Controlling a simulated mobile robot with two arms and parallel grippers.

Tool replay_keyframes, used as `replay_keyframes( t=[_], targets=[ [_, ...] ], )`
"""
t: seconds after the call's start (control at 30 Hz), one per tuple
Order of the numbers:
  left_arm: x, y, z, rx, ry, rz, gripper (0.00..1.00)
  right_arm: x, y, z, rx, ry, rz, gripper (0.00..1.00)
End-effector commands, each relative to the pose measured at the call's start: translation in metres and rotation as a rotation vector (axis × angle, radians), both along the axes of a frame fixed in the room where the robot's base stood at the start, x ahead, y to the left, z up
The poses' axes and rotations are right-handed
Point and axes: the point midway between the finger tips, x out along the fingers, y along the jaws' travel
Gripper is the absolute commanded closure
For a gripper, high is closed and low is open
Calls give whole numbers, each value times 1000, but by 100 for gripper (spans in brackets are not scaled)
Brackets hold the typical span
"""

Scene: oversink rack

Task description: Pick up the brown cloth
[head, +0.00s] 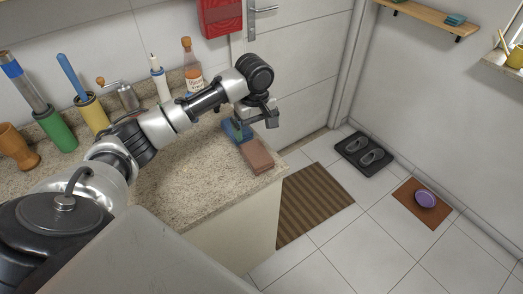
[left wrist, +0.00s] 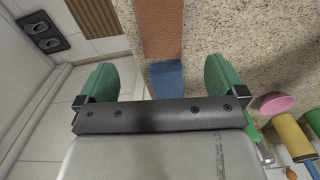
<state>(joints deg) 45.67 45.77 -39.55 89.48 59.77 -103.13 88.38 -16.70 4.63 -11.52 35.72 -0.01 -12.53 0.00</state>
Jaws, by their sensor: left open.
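The brown cloth (head: 257,157) is a folded block lying on the speckled countertop near its right edge. It also shows at the top of the left wrist view (left wrist: 160,25). A folded blue cloth (head: 230,132) lies just behind it, and it also shows in the left wrist view (left wrist: 167,80). My left gripper (head: 256,124) is open above the blue cloth. In the left wrist view its green fingers (left wrist: 159,65) are spread wide, with the blue cloth between them in the picture and the brown cloth farther ahead. My right gripper is out of view.
A green holder (head: 57,130), a yellow holder (head: 92,112), a pepper mill (head: 122,95) and a bottle (head: 192,66) stand along the wall. The countertop (head: 175,185) in front is clear. A striped mat (head: 310,203) lies on the floor beyond the counter's edge.

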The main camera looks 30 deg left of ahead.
Motion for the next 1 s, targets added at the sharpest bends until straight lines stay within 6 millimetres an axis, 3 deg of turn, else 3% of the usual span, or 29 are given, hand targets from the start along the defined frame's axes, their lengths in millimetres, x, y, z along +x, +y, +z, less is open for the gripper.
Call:
replay_keyframes(
  t=[0.2,0.4,0.7,1.0],
  targets=[
    [-1,0,-35,0,6,5,1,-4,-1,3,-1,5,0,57],
    [-1,0,-51,1,3,4,1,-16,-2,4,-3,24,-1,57],
    [-3,-6,-92,0,4,4,1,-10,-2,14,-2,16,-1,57],
    [-3,-6,-102,0,1,2,1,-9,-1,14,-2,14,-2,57]
  ],
)
